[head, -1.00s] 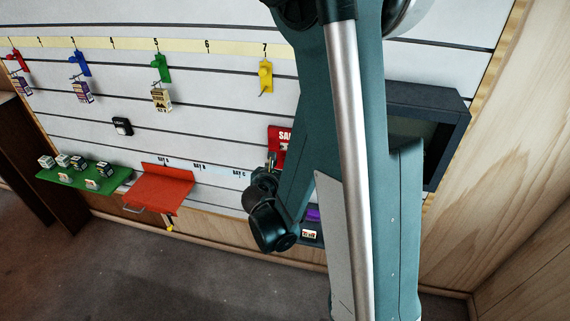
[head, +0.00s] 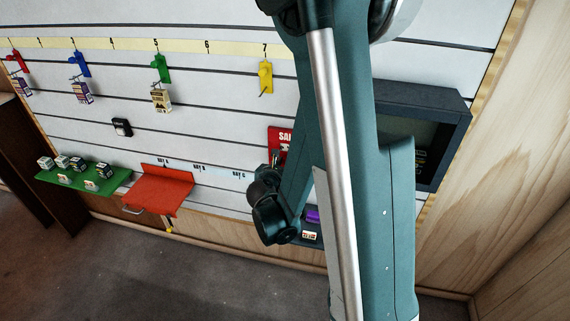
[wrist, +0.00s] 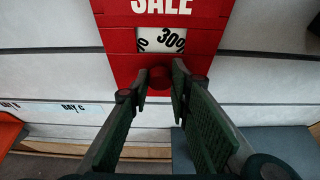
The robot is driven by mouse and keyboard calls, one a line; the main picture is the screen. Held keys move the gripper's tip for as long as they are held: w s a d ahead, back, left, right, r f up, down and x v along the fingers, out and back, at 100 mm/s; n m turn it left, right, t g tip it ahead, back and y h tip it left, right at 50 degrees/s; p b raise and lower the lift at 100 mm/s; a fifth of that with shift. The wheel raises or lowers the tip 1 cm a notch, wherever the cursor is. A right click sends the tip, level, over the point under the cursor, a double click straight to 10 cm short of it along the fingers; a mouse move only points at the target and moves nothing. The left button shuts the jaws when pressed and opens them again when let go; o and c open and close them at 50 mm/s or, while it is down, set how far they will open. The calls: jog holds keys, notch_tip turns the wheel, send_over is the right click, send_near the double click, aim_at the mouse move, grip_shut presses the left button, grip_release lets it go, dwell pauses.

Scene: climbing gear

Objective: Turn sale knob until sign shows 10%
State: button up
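The red sale sign (wrist: 118,40) fills the top middle of the wrist view, and its edge shows in the head view (head: 275,135) beside my arm. Its window (wrist: 161,40) shows a tilted "30", its percent sign cut off at the right, and part of another figure at the left edge. The round red sale knob (wrist: 160,78) sits below the window. My gripper (wrist: 160,84) has one fingertip on each side of the knob, very close to it. I cannot tell whether both fingers touch it. In the head view my arm hides most of the sign, and the knob is not visible.
A dark-framed screen (head: 455,120) is on the wall right of my arm. A red shelf (head: 160,188) and a green shelf (head: 110,185) with several small boxes stand out at the left. A yellow hook (head: 265,75) hangs above the sign.

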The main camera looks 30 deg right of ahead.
dwell(0.4)
jog(key=shift+s+d+f+m+t+y+b, duration=0.1)
jog(key=shift+m+t+y+b, duration=0.7)
jog(key=shift+m+b, duration=0.65)
jog(key=shift+s+d+f+m+t+y+b, duration=0.1)
jog(key=shift+m+t+y+b, duration=0.4)
jog(key=shift+m+t+b, duration=0.9)
jog(key=shift+r+m+g+p, duration=0.1)
jog(key=shift+m+g+p, duration=0.2)
jog(key=shift+m+g, duration=0.15)
jog(key=o, duration=0.9)
jog(key=shift+c, duration=0.2)
jog(key=shift+s+a, duration=0.1)
jog(key=v, duration=1.1)
jog(key=shift+s+a, duration=0.15)
jog(key=shift+s, duration=0.2)
